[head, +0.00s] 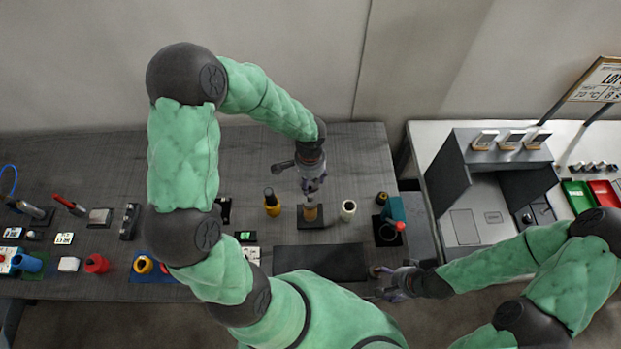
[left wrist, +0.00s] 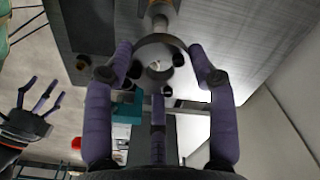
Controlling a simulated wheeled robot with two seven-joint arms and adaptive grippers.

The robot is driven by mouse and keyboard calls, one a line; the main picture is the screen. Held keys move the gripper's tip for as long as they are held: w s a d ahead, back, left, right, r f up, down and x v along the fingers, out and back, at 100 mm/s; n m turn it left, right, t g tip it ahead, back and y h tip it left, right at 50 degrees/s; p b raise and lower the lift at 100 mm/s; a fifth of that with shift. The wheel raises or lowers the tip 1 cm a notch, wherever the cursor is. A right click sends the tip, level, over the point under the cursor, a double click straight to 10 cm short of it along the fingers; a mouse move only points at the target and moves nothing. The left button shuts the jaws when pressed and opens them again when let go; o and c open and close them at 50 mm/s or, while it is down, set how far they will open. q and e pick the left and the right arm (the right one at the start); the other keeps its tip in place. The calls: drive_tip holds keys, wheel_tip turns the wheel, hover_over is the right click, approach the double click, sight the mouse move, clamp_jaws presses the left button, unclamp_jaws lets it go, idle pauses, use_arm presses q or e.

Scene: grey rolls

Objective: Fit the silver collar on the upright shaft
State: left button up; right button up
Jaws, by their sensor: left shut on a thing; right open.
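The silver collar (left wrist: 160,40) shows in the left wrist view as a grey ring between the fingertips of my left gripper (left wrist: 160,73), which is shut on it. In the head view my left gripper (head: 312,186) hangs over the upright shaft (head: 310,213), a tan post on a dark square base (head: 312,224). A pale post stands just beyond the ring's far edge in the left wrist view. I cannot tell whether the ring is around the shaft. My right gripper (head: 388,283) is open and empty near the table's front edge; it also shows in the left wrist view (left wrist: 40,98).
A yellow bottle (head: 272,207) stands left of the shaft and a pale roll (head: 348,209) stands right of it. A teal object (head: 395,208) is further right. A dark mat (head: 320,262) lies in front. Several small items occupy the table's left part. The table behind the shaft is clear.

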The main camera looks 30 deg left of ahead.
sight(310, 196)
use_arm(q)
drive_tip(key=shift+f+b, duration=2.65)
drive_tip(key=shift+f, duration=0.25)
use_arm(e)
drive_tip(key=shift+f, duration=2.75)
use_arm(q)
drive_tip(key=shift+b, duration=0.4)
use_arm(e)
drive_tip(key=shift+f, duration=0.4)
use_arm(q)
drive_tip(key=shift+f, duration=0.2)
use_arm(e)
drive_tip(key=shift+f, duration=0.15)
use_arm(q)
drive_tip(key=shift+f+b, duration=0.3)
drive_tip(key=shift+b, duration=0.2)
use_arm(e)
drive_tip(key=shift+f, duration=0.35)
use_arm(q)
drive_tip(key=shift+f+b, duration=1.65)
drive_tip(key=shift+f, duration=0.15)
use_arm(e)
drive_tip(key=shift+f, duration=1.6)
use_arm(q)
drive_tip(key=o, duration=1.5)
drive_tip(key=shift+o, duration=0.2)
use_arm(e)
drive_tip(key=shift+s, duration=0.1)
